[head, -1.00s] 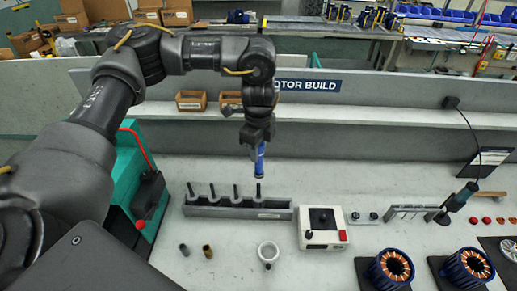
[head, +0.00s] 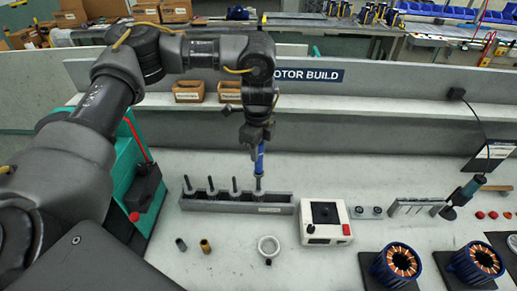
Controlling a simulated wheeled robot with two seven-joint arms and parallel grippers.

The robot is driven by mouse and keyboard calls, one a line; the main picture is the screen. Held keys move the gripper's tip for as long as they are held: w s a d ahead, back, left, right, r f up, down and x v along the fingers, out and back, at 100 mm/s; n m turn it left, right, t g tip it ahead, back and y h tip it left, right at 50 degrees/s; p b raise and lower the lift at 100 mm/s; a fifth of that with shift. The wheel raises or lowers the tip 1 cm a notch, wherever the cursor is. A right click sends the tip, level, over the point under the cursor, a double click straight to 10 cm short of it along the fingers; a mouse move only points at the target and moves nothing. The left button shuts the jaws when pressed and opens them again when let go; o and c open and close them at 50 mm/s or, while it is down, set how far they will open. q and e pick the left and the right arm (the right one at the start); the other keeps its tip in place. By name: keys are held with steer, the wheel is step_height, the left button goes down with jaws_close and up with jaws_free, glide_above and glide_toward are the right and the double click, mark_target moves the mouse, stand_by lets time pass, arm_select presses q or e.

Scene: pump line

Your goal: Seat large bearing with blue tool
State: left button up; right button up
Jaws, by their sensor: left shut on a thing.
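My left gripper (head: 257,142) is shut on the blue tool (head: 260,161), which hangs upright with its lower end pointing down. The tool's lower end lines up with the rightmost post of the grey rack (head: 230,204); I cannot tell whether it touches the post or is just above it. The rack holds several dark upright posts with grey collars at their feet. I cannot tell for sure which part is the large bearing. My right gripper is not in view.
A white ring-shaped holder (head: 268,245), a grey sleeve (head: 181,244) and a brass sleeve (head: 205,246) stand in front of the rack. A white press box (head: 324,234) is to its right. Copper-wound stators (head: 398,262) stand at the front right. A shelf (head: 400,112) runs behind.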

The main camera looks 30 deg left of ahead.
mark_target(258, 167)
arm_select(q)
steer(key=shift+p, duration=0.35)
steer(key=shift+f+b, duration=0.45)
steer(key=shift+f, duration=0.6)
stand_by(1.5)
steer(key=shift+f+b, duration=1.3)
steer(key=shift+f, duration=1.35)
steer(key=shift+f, duration=0.1)
step_height(258, 167, up, 8)
steer(key=p, duration=0.9)
steer(key=shift+r, duration=0.25)
